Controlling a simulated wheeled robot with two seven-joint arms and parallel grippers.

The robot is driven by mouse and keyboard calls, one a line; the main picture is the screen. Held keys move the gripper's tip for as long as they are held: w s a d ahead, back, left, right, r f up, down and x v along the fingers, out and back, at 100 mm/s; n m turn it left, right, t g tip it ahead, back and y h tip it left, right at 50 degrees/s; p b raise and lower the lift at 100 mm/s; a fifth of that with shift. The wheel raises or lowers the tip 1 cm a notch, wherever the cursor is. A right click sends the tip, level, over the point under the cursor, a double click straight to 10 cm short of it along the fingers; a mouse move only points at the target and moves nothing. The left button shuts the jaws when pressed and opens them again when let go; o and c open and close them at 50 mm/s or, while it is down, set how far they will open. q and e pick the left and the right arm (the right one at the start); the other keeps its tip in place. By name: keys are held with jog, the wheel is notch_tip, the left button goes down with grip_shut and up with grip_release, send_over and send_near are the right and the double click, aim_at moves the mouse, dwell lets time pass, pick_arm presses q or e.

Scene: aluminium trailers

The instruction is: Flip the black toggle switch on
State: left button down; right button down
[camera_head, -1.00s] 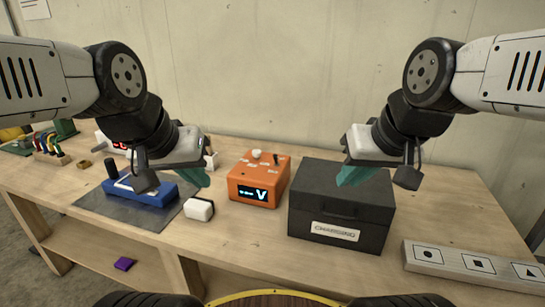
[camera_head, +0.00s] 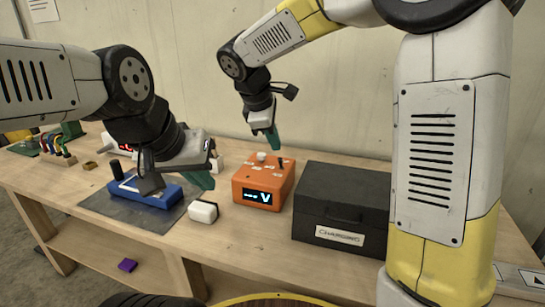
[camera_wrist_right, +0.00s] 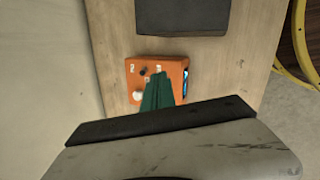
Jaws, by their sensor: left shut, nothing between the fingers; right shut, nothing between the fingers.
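The orange box (camera_head: 263,183) stands on the workbench, its front display showing "--- V". On its top are a white knob (camera_head: 261,156) and the small black toggle switch (camera_head: 280,163), which stands up near the back right. My right gripper (camera_head: 274,143) is shut and empty, pointing down just above and behind the box, near the toggle. In the right wrist view, its green fingers (camera_wrist_right: 158,88) overlap the box, with the toggle (camera_wrist_right: 143,72) close to the tips. Contact cannot be told. My left gripper (camera_head: 205,182) is shut and empty, left of the box.
A black "CHARGING" case (camera_head: 341,207) stands right of the box. My right arm hides the bench's right part. A wall is behind the bench.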

jog(key=w+a+f+n+t+h, duration=0.1)
jog(key=w+a+f+n, duration=0.2)
jog(key=a, duration=0.5)
jog(key=shift+w+a+n, duration=0.25)
jog(key=shift+w+n, duration=0.05)
jog(key=shift+n, duration=0.2)
jog(key=shift+f, duration=0.1)
send_near(271, 173)
jog(key=w+f, duration=0.1)
jog(key=f, duration=0.1)
jog(key=w+f, duration=0.2)
jog(key=shift+w+a, duration=0.2)
jog(key=shift+w, duration=0.05)
jog(key=shift+w+d+r, duration=0.15)
jog(key=shift+d+r, duration=0.05)
jog(key=shift+d, duration=0.4)
jog(key=shift+w+d+r, duration=0.15)
jog(key=shift+d+r, duration=0.05)
jog(key=shift+d, duration=0.45)
jog(key=shift+w+d+r, duration=0.15)
jog(key=shift+w+d, duration=0.05)
jog(key=shift+d, duration=0.4)
